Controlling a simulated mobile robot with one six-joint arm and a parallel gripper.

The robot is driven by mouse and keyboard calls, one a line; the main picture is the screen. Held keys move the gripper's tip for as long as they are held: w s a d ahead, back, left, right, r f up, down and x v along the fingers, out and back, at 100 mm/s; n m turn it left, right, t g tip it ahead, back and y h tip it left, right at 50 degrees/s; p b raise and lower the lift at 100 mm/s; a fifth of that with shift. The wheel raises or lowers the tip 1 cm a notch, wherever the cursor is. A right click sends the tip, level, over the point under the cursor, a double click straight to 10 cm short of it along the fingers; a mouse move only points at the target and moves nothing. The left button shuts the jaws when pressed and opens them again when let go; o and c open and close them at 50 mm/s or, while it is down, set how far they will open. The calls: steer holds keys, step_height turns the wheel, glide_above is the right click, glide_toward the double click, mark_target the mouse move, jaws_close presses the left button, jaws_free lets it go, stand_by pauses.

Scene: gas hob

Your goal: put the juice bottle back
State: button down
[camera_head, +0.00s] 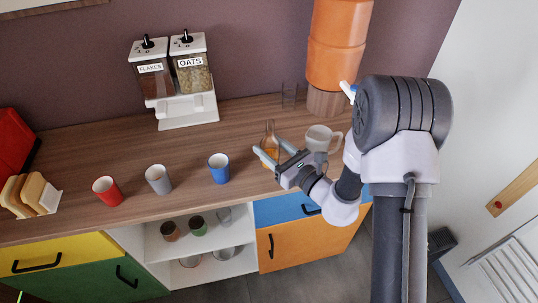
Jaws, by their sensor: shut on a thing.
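The juice bottle (269,137) is a clear, narrow-necked bottle with orange juice in its lower part. It is upright at the right part of the wooden counter. My gripper (268,149) reaches in from the right and is shut on the juice bottle, with one finger on each side. The fingers hide part of the bottle. I cannot tell whether its base touches the counter.
A glass mug (319,139) stands close behind my gripper. An orange dispenser (338,45) and a small wire rack (289,93) stand at the back. Blue (219,169), grey (158,179) and red (107,191) cups line the front. Cereal dispensers (188,110) stand behind.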

mark_target(268, 151)
steer(key=shift+w+a+f, duration=0.1)
steer(key=shift+w+a, duration=0.1)
steer(key=shift+w, duration=0.3)
steer(key=shift+w+a, duration=0.15)
steer(key=shift+w, duration=0.35)
step_height(268, 151, down, 4)
steer(key=shift+r+b, duration=0.25)
steer(key=shift+b, duration=0.9)
steer(key=shift+f, duration=0.2)
steer(key=c, duration=0.6)
jaws_free()
steer(key=shift+r, duration=0.1)
